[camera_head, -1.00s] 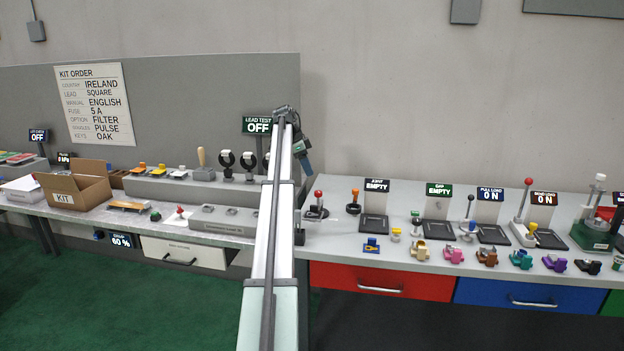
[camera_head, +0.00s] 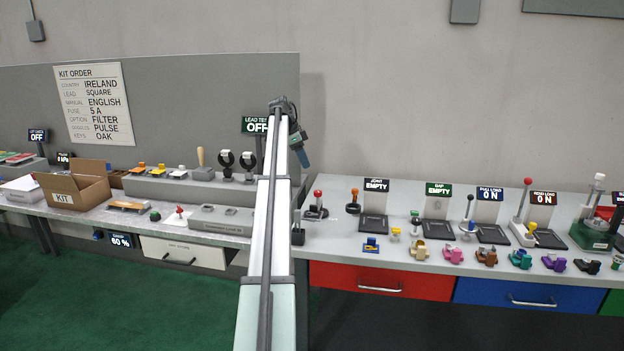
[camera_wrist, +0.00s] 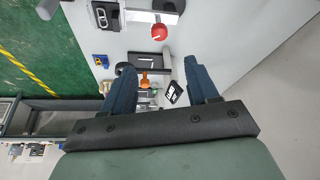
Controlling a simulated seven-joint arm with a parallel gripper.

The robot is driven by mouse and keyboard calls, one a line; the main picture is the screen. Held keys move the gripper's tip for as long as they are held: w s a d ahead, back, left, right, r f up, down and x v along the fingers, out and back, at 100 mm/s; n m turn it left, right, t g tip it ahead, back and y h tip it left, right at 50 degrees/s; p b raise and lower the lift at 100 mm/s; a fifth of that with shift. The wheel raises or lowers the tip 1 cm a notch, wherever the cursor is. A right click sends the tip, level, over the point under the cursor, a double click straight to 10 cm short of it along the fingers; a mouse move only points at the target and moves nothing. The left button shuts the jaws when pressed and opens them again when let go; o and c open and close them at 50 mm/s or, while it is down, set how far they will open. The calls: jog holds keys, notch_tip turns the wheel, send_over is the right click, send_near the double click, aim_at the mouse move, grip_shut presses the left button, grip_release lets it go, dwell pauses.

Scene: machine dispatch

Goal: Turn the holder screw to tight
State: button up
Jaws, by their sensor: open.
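I cannot tell for sure which part is the holder screw. In the head view a red knob (camera_head: 317,193) stands on a dark base at the left end of the right bench, with an orange-topped black handle (camera_head: 354,200) to its right. In the wrist view the red knob (camera_wrist: 159,32) lies above and beyond my fingertips, and an orange part (camera_wrist: 146,79) shows between the fingers. My gripper (camera_wrist: 160,70) is open and empty, its two blue fingers apart. In the head view my gripper (camera_head: 301,148) is high above the benches, touching nothing.
Dark trays with signs, such as the one reading EMPTY (camera_head: 373,228), line the right bench, with several small coloured parts in front. A blue part (camera_wrist: 101,60) shows in the wrist view. A kit box (camera_head: 75,187) stands on the left bench, before a grey panel (camera_head: 200,100).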

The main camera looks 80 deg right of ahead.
aim_at(318, 191)
jog(key=x, duration=1.3)
jog(key=shift+s+d+f, duration=0.1)
jog(key=shift+f, duration=0.1)
jog(key=c, duration=1)
jog(key=shift+c, duration=0.2)
